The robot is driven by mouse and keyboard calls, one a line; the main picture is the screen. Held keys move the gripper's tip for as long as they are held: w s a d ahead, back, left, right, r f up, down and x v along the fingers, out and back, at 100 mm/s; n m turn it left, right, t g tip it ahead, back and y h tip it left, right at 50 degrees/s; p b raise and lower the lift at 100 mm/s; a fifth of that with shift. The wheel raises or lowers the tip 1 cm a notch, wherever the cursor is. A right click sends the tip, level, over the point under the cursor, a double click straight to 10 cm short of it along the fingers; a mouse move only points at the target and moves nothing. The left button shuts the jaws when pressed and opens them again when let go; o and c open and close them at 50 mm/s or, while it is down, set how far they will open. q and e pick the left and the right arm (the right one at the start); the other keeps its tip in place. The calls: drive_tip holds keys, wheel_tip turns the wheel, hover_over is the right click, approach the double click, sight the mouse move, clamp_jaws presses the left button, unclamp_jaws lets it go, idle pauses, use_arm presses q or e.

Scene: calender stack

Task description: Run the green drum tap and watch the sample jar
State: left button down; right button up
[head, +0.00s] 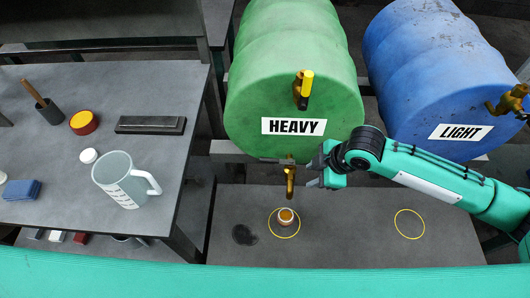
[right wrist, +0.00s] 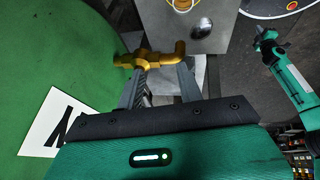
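The green drum (head: 285,60) labelled HEAVY lies on its side. A brass tap (head: 290,178) juts from its lower front; it also shows in the right wrist view (right wrist: 150,58). The sample jar (head: 286,217), with amber contents, stands below the tap inside a yellow ring. No stream is visible. My right gripper (head: 316,173) is beside the tap; in the right wrist view its fingers (right wrist: 162,72) are apart, their tips by the tap. Contact is unclear. My left arm appears small in the right wrist view; its gripper (right wrist: 265,40) is too small to read.
A dark patch (head: 244,235) lies left of the jar. The left table (head: 60,235) holds a measuring jug (head: 118,178). Another brass fitting (head: 303,90) sits higher on the green drum.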

sight(271, 159)
drive_tip(key=w+a+p, duration=0.1)
drive_tip(key=a, duration=0.2)
drive_tip(key=w+a+p, duration=0.1)
drive_tip(key=w+a, duration=0.1)
drive_tip(key=a, duration=0.1)
drive_tip(key=w+a+p, duration=0.1)
drive_tip(key=w+a, duration=0.1)
drive_tip(key=a, duration=0.2)
drive_tip(key=shift+a+r, duration=0.1)
drive_tip(key=shift+r, duration=0.1)
drive_tip(key=shift+w+a+f, duration=0.1)
drive_tip(key=shift+a, duration=0.2)
drive_tip(key=shift+f+p, duration=0.45)
drive_tip(key=shift+f, duration=0.1)
drive_tip(key=shift+a, duration=0.1)
clamp_jaws()
